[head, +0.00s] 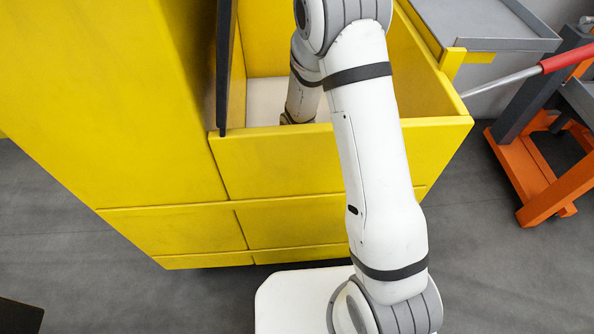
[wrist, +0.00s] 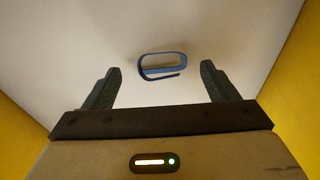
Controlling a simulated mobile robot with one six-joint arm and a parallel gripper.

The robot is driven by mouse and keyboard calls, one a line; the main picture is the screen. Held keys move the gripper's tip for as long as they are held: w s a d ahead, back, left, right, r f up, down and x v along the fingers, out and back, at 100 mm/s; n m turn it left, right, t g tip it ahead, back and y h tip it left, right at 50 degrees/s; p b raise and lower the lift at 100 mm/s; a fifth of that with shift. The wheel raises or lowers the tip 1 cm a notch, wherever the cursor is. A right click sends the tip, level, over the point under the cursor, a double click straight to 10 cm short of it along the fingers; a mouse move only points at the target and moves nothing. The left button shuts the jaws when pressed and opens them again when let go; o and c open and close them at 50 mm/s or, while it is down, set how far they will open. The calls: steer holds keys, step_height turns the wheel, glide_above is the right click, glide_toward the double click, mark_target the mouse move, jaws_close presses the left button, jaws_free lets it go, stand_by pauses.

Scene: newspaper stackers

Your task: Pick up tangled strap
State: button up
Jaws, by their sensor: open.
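The tangled strap is a small blue loop (wrist: 162,66) lying on a pale flat floor in the wrist view. It sits between and a little beyond the fingertips of my gripper (wrist: 160,75). The two dark fingers are apart, with nothing between them touching either one. In the head view my arm reaches down into an open yellow bin, and the gripper and the strap are hidden by the bin's front wall and my arm.
The yellow bin (head: 290,165) has tall walls around a pale floor (head: 262,98). Yellow walls show at both sides in the wrist view. A dark upright edge (head: 224,70) stands at the bin's left. An orange frame (head: 530,185) and a grey tray (head: 485,22) are at the right.

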step_height(320, 180, down, 2)
steer(key=shift+w+f, duration=0.1)
steer(key=shift+w, duration=0.05)
steer(key=c, duration=1)
